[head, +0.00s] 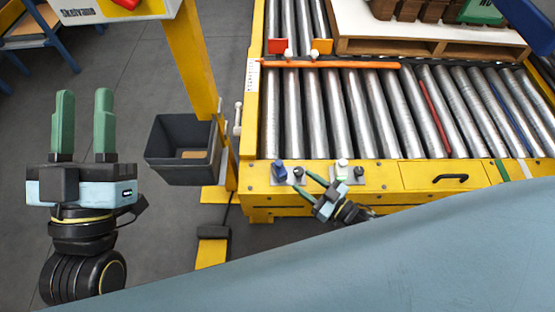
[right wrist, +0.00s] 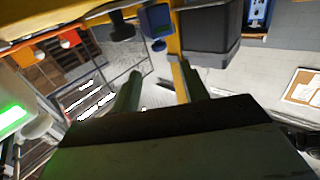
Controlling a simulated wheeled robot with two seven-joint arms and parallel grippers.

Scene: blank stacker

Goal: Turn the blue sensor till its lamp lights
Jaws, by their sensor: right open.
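The blue sensor (head: 280,172) stands on the front yellow rail of the roller conveyor, near its left end. It also shows in the right wrist view (right wrist: 158,20), beyond the fingertips; no lit lamp can be made out on it. My right gripper (head: 306,184) is open and empty, just right of and in front of the blue sensor, apart from it. Its fingers show in the right wrist view (right wrist: 159,80) with a gap between them. My left gripper (head: 84,97) is open and empty, over the floor at the left.
A black knob (head: 298,173) stands close beside the blue sensor. A white sensor (head: 342,167) stands further right, with a bright green lamp in the right wrist view (right wrist: 12,117). A dark bin (head: 182,150) hangs by the yellow post. An orange bar (head: 330,65) lies across the rollers.

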